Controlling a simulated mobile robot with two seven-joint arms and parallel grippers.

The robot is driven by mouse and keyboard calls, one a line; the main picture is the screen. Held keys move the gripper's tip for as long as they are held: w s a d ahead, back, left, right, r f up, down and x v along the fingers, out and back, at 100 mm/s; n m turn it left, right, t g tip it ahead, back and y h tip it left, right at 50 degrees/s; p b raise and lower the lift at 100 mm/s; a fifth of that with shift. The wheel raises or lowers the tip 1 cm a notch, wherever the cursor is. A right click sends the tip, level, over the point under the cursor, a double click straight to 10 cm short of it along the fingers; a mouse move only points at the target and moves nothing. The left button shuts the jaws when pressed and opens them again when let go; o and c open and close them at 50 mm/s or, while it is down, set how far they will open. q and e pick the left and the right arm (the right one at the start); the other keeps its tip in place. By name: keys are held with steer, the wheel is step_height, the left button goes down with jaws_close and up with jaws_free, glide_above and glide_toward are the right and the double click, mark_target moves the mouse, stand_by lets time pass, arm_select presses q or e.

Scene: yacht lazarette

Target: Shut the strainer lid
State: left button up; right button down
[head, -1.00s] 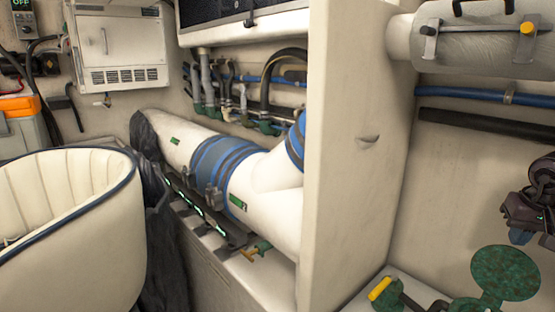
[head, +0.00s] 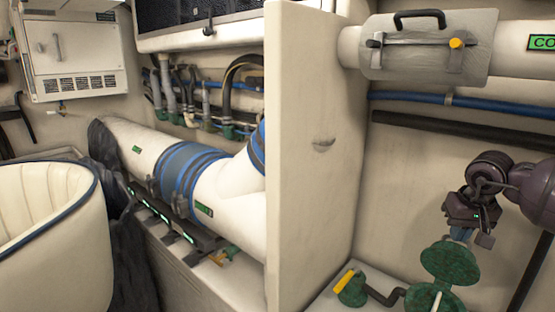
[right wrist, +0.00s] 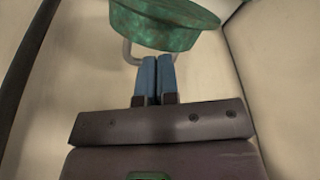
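The strainer lid (head: 450,262) is a round, mottled green disc. It stands raised at the back of the green strainer body (head: 424,299), whose opening is cut by the lower edge of the head view. My right gripper (head: 461,235) is just above and behind the lid, its blue fingers pointing down. In the right wrist view the fingertips (right wrist: 157,62) are together with nothing visible between them. The green lid (right wrist: 165,28) is just beyond them; I cannot tell whether they touch. A pale metal loop (right wrist: 127,52) shows beside the fingers. My left gripper is not in view.
A valve with a yellow handle (head: 344,281) and a dark bent pipe (head: 385,297) stand left of the strainer. A cream partition (head: 315,150) rises further left. A blue hose (head: 480,104) and a dark pipe (head: 470,132) run along the wall above.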

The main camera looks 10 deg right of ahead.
mark_target(454, 248)
steer(key=f, duration=0.1)
steer(key=s+f, duration=0.1)
steer(key=a+f, duration=0.1)
steer(key=shift+s+f+g, duration=0.2)
steer(key=shift+f+g, duration=0.1)
steer(key=shift+g, duration=0.1)
steer(key=shift+s+a, duration=0.35)
steer(key=shift+a, duration=0.05)
steer(key=shift+s+a+f+p, duration=0.1)
steer(key=shift+s+a+p, duration=0.35)
steer(key=shift+s+a, duration=0.2)
steer(key=r, duration=0.2)
steer(key=r+p, duration=0.1)
steer(key=shift+w+a+r, duration=0.1)
steer(key=shift+w+r, duration=0.1)
steer(key=shift+w, duration=0.05)
step_height(454, 248, up, 3)
steer(key=shift+s+a+f+p, duration=0.1)
steer(key=shift+f+p, duration=0.05)
steer(key=shift+p, duration=0.15)
steer(key=shift+r, duration=1.35)
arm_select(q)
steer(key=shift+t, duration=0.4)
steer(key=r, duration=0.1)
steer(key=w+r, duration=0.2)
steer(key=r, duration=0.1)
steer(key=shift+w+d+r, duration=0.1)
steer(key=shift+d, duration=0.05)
